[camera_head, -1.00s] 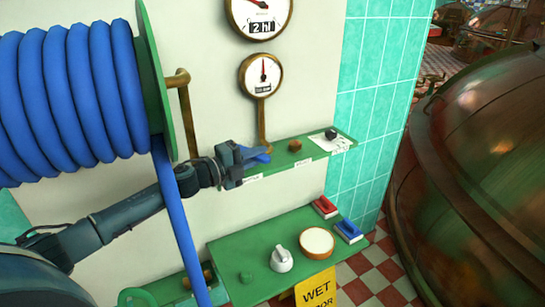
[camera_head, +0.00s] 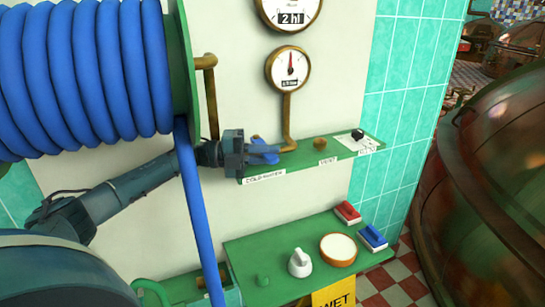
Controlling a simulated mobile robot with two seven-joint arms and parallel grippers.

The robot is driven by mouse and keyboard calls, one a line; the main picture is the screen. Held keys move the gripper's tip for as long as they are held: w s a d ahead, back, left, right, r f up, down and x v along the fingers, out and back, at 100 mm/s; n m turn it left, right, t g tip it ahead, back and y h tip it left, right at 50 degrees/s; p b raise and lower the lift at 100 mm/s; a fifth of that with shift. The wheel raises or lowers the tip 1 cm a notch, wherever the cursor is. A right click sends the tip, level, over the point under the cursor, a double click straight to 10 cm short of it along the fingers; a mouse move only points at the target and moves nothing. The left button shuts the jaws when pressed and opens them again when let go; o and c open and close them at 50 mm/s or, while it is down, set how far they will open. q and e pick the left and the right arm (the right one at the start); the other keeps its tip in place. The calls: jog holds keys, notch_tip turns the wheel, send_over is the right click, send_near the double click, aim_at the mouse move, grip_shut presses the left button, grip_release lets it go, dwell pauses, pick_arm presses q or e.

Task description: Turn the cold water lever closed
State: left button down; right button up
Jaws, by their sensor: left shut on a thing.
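The blue cold water lever (camera_head: 257,141) is on the green upper shelf, above a white label (camera_head: 265,178) reading "COLD WATER". My left gripper (camera_head: 263,150) reaches in from the left, behind the hanging blue hose, and is shut on the lever. The fingers hide much of the lever, so its exact angle is hard to read. My right gripper is not in view.
A brass pipe (camera_head: 287,118) and gauge (camera_head: 288,69) stand just right of the lever. The blue hose (camera_head: 197,215) hangs in front of my left arm.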

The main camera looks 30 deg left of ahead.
pick_arm(q)
jog(key=c, duration=1.4)
grip_release()
jog(key=shift+c, duration=0.2)
